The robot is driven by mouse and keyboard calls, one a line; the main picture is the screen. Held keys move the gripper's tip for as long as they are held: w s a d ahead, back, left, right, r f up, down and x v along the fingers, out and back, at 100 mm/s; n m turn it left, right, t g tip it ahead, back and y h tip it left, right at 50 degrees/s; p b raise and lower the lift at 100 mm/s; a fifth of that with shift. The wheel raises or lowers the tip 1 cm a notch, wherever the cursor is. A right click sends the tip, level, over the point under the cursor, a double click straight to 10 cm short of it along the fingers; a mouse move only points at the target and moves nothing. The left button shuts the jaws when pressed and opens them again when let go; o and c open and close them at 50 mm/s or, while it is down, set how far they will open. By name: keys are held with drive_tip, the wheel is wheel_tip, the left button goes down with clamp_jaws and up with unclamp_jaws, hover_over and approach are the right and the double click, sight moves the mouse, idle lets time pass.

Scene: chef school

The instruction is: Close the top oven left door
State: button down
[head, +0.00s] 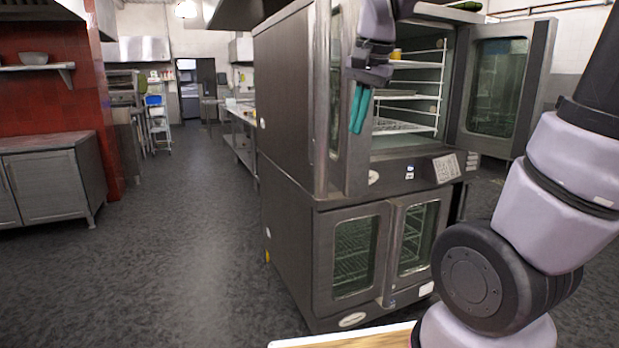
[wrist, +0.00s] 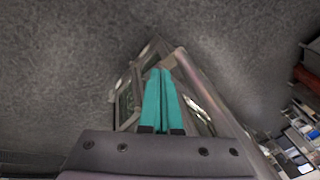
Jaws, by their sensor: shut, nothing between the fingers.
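The top oven (head: 412,172) stands ahead, with its wire racks showing through the open front. Its left door (head: 336,120) is open, seen at a steep slant at the oven's left front, with a long upright bar along its outer edge. My gripper (head: 358,110) points down with its teal fingers together and empty. In the head view it overlaps the opening just right of the left door. The fingers also show in the wrist view (wrist: 160,98), with a long metal bar (wrist: 215,102) to their right. I cannot tell whether they touch the door.
The top oven's right door (head: 503,85) stands wide open at the right. The lower oven's doors (head: 358,250) are shut. A light wooden surface (head: 350,340) lies at the bottom edge. The floor (head: 190,240) to the left is clear, up to a grey cabinet (head: 45,185).

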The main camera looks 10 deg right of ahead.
drive_tip(key=w+a+f+m+g+h, duration=0.1)
drive_tip(key=w+a+f+m+h, duration=0.2)
drive_tip(key=w+a+f, duration=0.4)
drive_tip(key=w+a+f+m+g+h, duration=0.1)
drive_tip(key=w+a+f+m+h, duration=0.2)
drive_tip(key=a, duration=0.5)
drive_tip(key=w+d+f+y, duration=0.1)
drive_tip(key=w+d+f, duration=0.2)
drive_tip(key=d+f, duration=0.3)
drive_tip(key=shift+w+d+f+m, duration=0.3)
drive_tip(key=shift+d+f, duration=0.1)
drive_tip(key=shift+f, duration=1)
drive_tip(key=shift+s+d, duration=0.1)
